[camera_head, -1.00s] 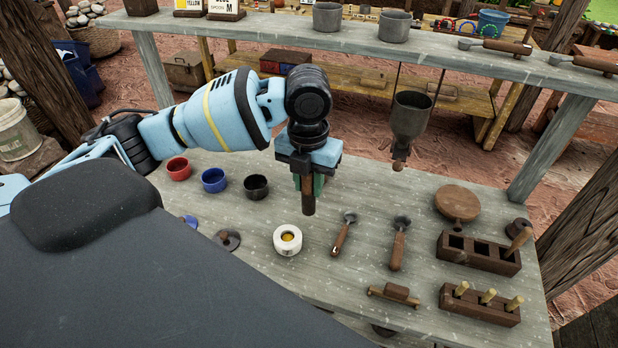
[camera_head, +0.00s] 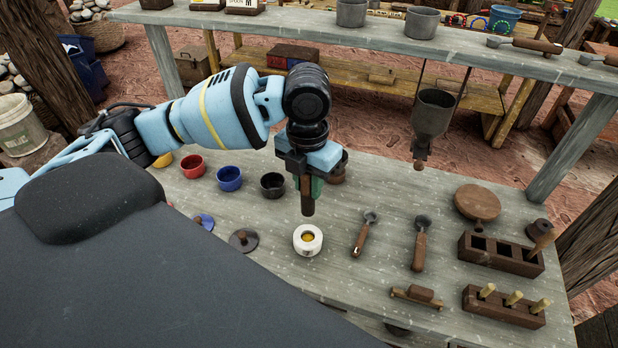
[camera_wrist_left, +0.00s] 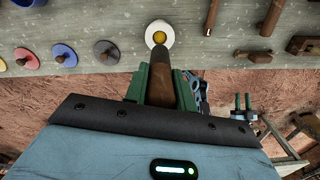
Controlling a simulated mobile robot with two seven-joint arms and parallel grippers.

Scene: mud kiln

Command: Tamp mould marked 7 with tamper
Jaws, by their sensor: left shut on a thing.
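My left gripper (camera_head: 308,184) is shut on a brown cylindrical tamper (camera_head: 308,204), which points straight down. In the left wrist view the tamper (camera_wrist_left: 181,84) sits between the green fingers (camera_wrist_left: 172,88). A white round mould (camera_head: 308,240) with a yellow-brown fill stands on the bench, just below the tamper's tip in the head view. The mould also shows in the left wrist view (camera_wrist_left: 149,35), its fill partly beside the tamper's end. A gap shows between tip and mould in the head view. No number is readable on the mould.
Red (camera_head: 192,166), blue (camera_head: 229,179) and black (camera_head: 272,186) cups stand left of the gripper. Two scoops (camera_head: 364,233) lie right of the mould. A slotted wooden block (camera_head: 500,254) and a peg block (camera_head: 503,307) stand at right. A funnel (camera_head: 433,112) hangs behind.

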